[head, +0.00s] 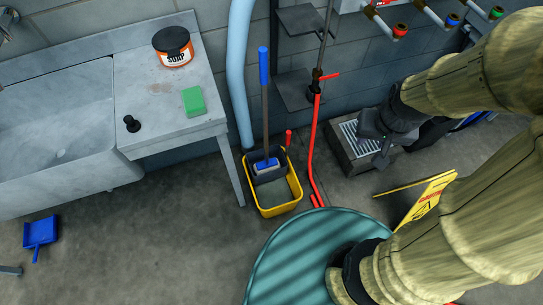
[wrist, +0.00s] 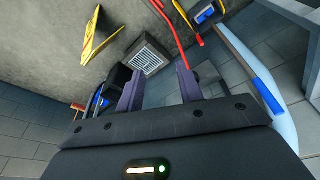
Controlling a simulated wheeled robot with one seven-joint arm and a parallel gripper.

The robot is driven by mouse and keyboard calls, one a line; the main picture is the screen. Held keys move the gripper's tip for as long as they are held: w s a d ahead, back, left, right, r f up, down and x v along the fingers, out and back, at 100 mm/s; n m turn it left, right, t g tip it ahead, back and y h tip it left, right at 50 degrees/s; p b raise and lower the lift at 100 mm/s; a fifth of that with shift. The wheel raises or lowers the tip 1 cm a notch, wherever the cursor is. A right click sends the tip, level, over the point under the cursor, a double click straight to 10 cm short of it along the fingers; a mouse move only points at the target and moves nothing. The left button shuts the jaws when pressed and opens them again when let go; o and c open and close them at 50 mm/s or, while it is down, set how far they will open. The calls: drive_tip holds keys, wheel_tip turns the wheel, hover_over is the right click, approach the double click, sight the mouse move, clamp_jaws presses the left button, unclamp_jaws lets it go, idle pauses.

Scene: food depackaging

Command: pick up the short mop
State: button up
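The short mop (head: 264,100) stands nearly upright in a yellow bucket (head: 277,207), its blue grip at the top and its head in the bucket. In the wrist view the mop's blue grip (wrist: 268,97) shows at the right, outside the fingers. My gripper (head: 370,144) is to the right of the mop, near a floor grate and apart from the mop. In the wrist view the two dark fingers (wrist: 159,80) are spread with nothing between them.
A red hose (head: 315,140) hangs between the mop and my gripper. A light blue pipe (head: 238,70) runs behind the mop. A sink counter (head: 150,85) stands at left. A yellow sign (head: 425,200) and a grate box (head: 350,135) are at right.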

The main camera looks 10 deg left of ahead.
drive_tip(key=shift+o, duration=1.2)
drive_tip(key=shift+s+a+f, duration=0.1)
drive_tip(key=shift+s+a, duration=0.1)
drive_tip(key=w+a+f+n+t+y+b, duration=0.25)
drive_tip(key=w+a+f+t+b, duration=0.45)
drive_tip(key=w+a+f+b, duration=0.9)
drive_tip(key=a+f+t+y+b, duration=0.1)
drive_tip(key=a+f+t+b, duration=0.3)
drive_tip(key=b, duration=0.3)
drive_tip(key=s+a+f+t+y+b, duration=0.1)
drive_tip(key=a+f+t+b, duration=0.2)
drive_tip(key=a+b, duration=0.4)
drive_tip(key=shift+f+t+b, duration=0.35)
drive_tip(key=shift+t+b, duration=0.05)
drive_tip(key=shift+b, duration=0.35)
drive_tip(key=shift+n, duration=0.25)
